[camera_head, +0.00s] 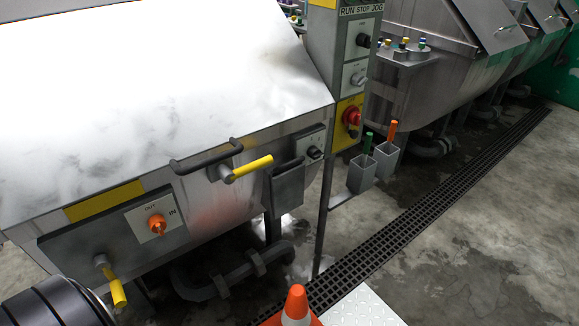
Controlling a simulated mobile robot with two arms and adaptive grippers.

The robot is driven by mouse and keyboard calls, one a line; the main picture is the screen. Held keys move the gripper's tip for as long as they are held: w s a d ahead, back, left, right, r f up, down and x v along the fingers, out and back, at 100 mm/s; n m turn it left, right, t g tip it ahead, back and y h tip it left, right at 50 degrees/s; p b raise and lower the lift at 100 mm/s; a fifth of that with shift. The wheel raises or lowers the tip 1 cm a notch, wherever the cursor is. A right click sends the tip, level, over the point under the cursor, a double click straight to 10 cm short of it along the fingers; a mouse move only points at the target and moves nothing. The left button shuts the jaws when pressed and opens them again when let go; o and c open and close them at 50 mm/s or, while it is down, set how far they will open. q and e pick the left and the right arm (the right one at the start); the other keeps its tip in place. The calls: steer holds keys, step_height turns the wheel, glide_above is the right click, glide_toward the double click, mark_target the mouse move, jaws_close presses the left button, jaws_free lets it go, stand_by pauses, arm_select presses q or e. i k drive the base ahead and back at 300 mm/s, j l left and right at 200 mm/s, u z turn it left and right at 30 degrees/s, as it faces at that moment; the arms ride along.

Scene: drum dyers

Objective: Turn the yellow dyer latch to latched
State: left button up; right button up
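A yellow lever (251,168) sits on a metal pivot at the front edge of the near dyer's lid, beside a black bar handle (205,156). It points right and slightly up in the picture. A second yellow lever (117,290) hangs from a pivot low on the dyer's front, pointing down and slightly right. Neither lever carries a readable label, so I cannot tell which one is the latch or which position counts as latched. The near dyer (150,90) has its broad metal lid down. Neither of my grippers is in view, and nothing is touching either lever.
An orange knob (157,224) sits on an OUT/IN plate. A control post with a red knob (351,116) stands right of the dyer. Square holders (362,173) hold green and orange sticks. An orange cone (297,305) stands low centre. Open floor (480,215) lies beyond the drain grate (420,215).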

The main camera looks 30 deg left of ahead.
mark_target(228, 176)
steer(key=i+l+z, duration=0.3)
steer(key=i+l, duration=0.2)
steer(key=l, duration=0.2)
steer(key=i+l+z, duration=0.25)
steer(key=i+l, duration=0.25)
steer(key=i+u, duration=0.35)
steer(key=i+l+u, duration=0.1)
steer(key=u, duration=0.25)
steer(key=i+l+u, duration=0.2)
steer(key=i+u, duration=0.25)
steer(key=u, duration=0.35)
steer(key=i+u, duration=0.15)
steer(key=u, duration=0.3)
steer(key=i+l+u, duration=0.1)
steer(key=u, duration=0.35)
steer(key=i+l+u, duration=0.1)
steer(key=u, duration=0.4)
steer(key=l+u, duration=0.15)
steer(key=u, duration=0.3)
steer(key=i+l, duration=0.05)
